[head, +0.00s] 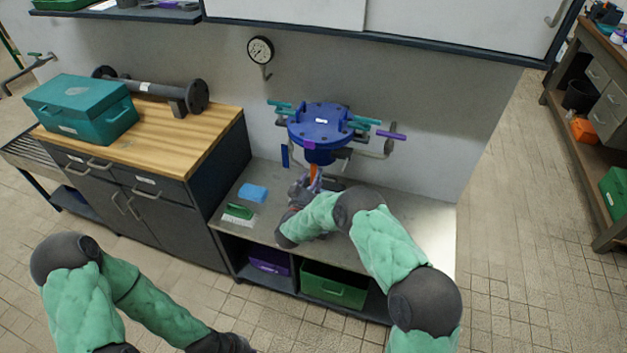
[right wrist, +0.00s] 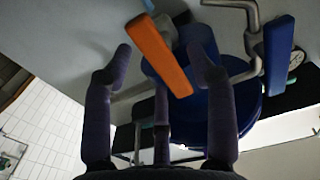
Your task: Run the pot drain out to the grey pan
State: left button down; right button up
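The blue pot (head: 318,130) with a bolted round lid stands against the wall above the metal bench; its body also shows in the right wrist view (right wrist: 248,105). An orange handle (head: 315,174) is below the pot and shows large in the right wrist view (right wrist: 158,55). My right gripper (head: 305,185) is at this handle. In the right wrist view its fingers (right wrist: 162,65) are spread, with the handle between their tips and no clear grip. My left gripper (head: 235,345) is low at the bottom edge, its fingers unclear. I cannot make out the grey pan; my right arm hides part of the bench.
A blue sponge (head: 253,192) and a green brush (head: 239,212) lie on the bench, left of my right gripper. Teal and purple handles (head: 391,135) stick out around the pot. A wooden-topped cabinet (head: 165,145) with a teal toolbox (head: 82,108) stands left. The bench's right end is clear.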

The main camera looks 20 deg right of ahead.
jog(key=v, duration=1.2)
dwell(0.5)
jog(key=s+f+n+g+y, duration=0.1)
jog(key=s+f+g+y, duration=0.15)
jog(key=f, duration=0.35)
jog(key=s+a+f+n+g+y, duration=0.1)
jog(key=s+f+y, duration=0.15)
jog(key=f, duration=0.25)
jog(key=s+f+n+g+y, duration=0.1)
jog(key=s+f+g+y, duration=0.1)
jog(key=f+y, duration=0.3)
jog(key=s+a+f+g+y, duration=0.1)
jog(key=s+f+g, duration=0.1)
jog(key=s, duration=0.6)
jog(key=s+a+f+g+y, duration=0.1)
jog(key=s+g, duration=0.3)
jog(key=s, duration=0.4)
jog(key=s+a+f+n+g+y, duration=0.1)
jog(key=s+f+g+y, duration=0.1)
jog(key=s, duration=0.6)
jog(key=shift+s+f+g, duration=0.25)
jog(key=shift+f+g, duration=0.1)
jog(key=shift+g, duration=0.2)
